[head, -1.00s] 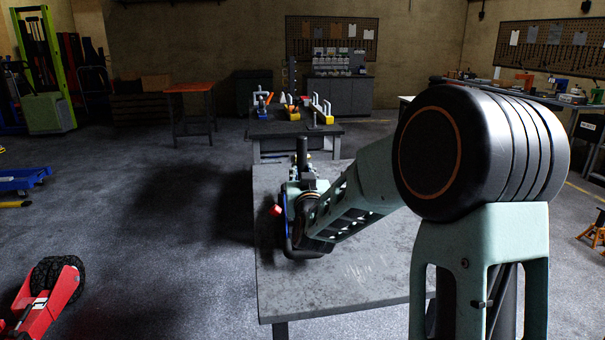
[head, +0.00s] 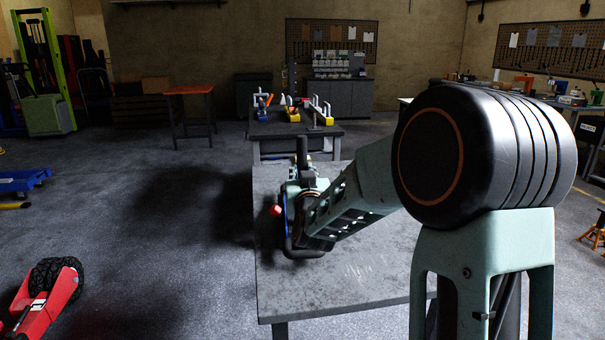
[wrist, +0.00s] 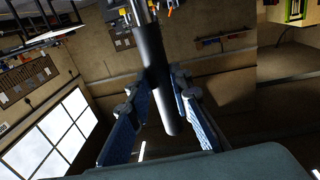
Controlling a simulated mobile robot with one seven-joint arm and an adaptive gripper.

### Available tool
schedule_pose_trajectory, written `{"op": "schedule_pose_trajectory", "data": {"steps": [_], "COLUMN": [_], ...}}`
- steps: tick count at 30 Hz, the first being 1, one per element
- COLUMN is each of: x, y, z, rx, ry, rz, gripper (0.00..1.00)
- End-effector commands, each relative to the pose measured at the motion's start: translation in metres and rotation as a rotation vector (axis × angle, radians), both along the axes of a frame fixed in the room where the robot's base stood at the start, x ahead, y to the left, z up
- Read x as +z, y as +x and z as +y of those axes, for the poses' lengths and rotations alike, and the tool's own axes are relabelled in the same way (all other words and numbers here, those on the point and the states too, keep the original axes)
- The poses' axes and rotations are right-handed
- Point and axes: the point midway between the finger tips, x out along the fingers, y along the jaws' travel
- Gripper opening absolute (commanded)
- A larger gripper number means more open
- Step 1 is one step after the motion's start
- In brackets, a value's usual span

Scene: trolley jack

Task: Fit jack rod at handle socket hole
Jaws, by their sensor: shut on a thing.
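In the wrist view, my gripper (wrist: 155,88) has its two blue-padded fingers on either side of the jack rod (wrist: 152,52). The rod has a black sleeve and a bare silver length beyond it, running out of the top of the picture. In the head view, my gripper (head: 301,190) is over the near grey table, with a dark upright rod-like piece (head: 302,150) above it. A red machine with black wheels (head: 44,296) is at the lower left on the floor; I cannot tell if it is the jack. I cannot make out the handle socket hole in either view.
The near table (head: 355,285) is bare at its front. A small red knob (head: 276,210) shows beside my gripper. A farther table (head: 265,130) holds several colored tools. A blue cart (head: 22,181) stands at left; the floor between is clear.

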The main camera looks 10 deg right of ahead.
Motion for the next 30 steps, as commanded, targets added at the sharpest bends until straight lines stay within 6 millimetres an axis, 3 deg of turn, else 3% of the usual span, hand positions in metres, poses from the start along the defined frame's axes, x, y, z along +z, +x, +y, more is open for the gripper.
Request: {"op": "schedule_pose_trajectory", "data": {"steps": [13, 30], "x": [0.001, -0.013], "y": [0.000, 0.000], "z": [0.000, 0.000], "rx": [-0.001, 0.000], "ry": [0.000, 0.000], "rz": [-0.004, -0.004], "gripper": [0.00, 0.00]}}
